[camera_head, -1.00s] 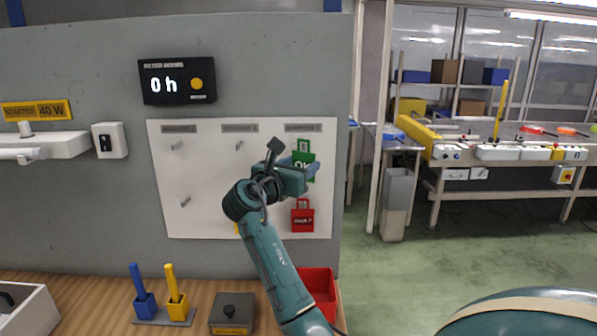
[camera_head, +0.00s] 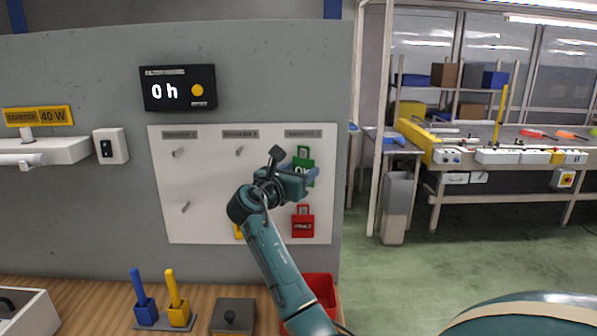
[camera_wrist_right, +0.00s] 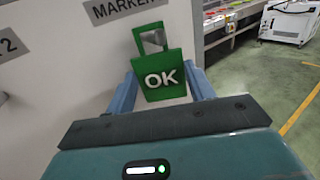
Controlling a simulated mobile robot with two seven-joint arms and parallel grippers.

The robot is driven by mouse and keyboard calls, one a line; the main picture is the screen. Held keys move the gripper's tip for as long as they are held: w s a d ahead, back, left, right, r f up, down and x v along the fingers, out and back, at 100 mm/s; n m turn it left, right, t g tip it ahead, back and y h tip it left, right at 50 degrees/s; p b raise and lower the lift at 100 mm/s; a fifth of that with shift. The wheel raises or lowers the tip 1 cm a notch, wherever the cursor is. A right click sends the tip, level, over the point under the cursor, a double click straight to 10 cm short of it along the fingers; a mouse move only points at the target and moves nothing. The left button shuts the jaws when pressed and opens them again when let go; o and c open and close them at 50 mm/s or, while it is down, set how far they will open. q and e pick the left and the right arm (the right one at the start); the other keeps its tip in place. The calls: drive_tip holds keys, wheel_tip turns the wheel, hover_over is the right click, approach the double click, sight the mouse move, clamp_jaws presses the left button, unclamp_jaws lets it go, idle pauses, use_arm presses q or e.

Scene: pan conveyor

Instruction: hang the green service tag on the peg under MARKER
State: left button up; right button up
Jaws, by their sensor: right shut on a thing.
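The green service tag (camera_head: 303,156), lettered OK, is in front of the white panel (camera_head: 210,225), below its right-hand label (camera_head: 303,133). My right gripper (camera_head: 308,173) is shut on the tag and partly covers it in the head view. In the right wrist view, the upright tag (camera_wrist_right: 163,65) sits between the two blue fingers of the gripper (camera_wrist_right: 163,90), just under a label (camera_wrist_right: 122,8) reading MARKER, its end cut off. A grey shape shows through the tag's top opening; I cannot tell whether the peg is in it. My left gripper is not in view.
A red tag (camera_head: 303,226) hangs below the green one. A yellow tag (camera_head: 238,231) is mostly hidden by my arm. Bare pegs show at the top left (camera_head: 177,152), top middle (camera_head: 239,151) and lower left (camera_head: 185,207). A red bin (camera_head: 322,290) stands below.

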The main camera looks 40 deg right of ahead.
drive_tip(key=o, duration=1)
drive_tip(key=shift+s+r, duration=0.15)
drive_tip(key=shift+o, duration=0.2)
drive_tip(key=shift+a, duration=0.15)
drive_tip(key=shift+a, duration=0.25)
drive_tip(key=b+v, duration=0.2)
drive_tip(key=v, duration=1)
drive_tip(key=shift+s, duration=0.3)
drive_tip(key=shift+a, duration=0.15)
